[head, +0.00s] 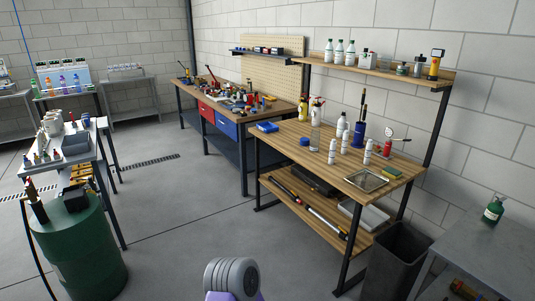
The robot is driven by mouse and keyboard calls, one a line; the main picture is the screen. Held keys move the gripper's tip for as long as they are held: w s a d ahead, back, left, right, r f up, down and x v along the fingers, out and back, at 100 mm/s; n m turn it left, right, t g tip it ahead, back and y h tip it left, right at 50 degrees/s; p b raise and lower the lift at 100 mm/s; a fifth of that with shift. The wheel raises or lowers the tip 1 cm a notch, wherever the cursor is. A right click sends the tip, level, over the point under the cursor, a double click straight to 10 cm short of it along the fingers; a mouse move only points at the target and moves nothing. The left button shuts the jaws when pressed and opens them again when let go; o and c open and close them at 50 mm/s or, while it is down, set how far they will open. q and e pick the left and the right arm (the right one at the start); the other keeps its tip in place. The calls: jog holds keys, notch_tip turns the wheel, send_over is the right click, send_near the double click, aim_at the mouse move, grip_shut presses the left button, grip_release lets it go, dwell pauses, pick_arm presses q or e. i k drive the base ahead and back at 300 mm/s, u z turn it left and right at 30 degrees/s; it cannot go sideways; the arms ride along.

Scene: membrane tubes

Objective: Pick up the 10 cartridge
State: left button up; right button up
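I cannot make out a cartridge marked 10; labels in the head view are too small to read. Several white bottle-like or cylinder-like items stand on the wooden workbench (300,142), among them one at its front (332,151) and one further right (367,152). I cannot tell whether any of them is a cartridge. Neither of my grippers is in view. A grey ribbed part with purple below it, at the bottom centre, seems to be part of my own body.
A shelf (400,72) with bottles hangs above the workbench. A black bin (395,262) and a grey table (490,240) stand at right. A green drum (85,255) and a cluttered cart (75,158) stand at left. The floor (175,220) between is clear.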

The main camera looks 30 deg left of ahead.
aim_at(346, 139)
jog(key=u, duration=0.1)
jog(key=k, duration=0.4)
jog(key=u, duration=1.65)
jog(key=i, duration=1.8)
jog(key=z, duration=1)
jog(key=i, duration=1.1)
jog(key=z, duration=1.15)
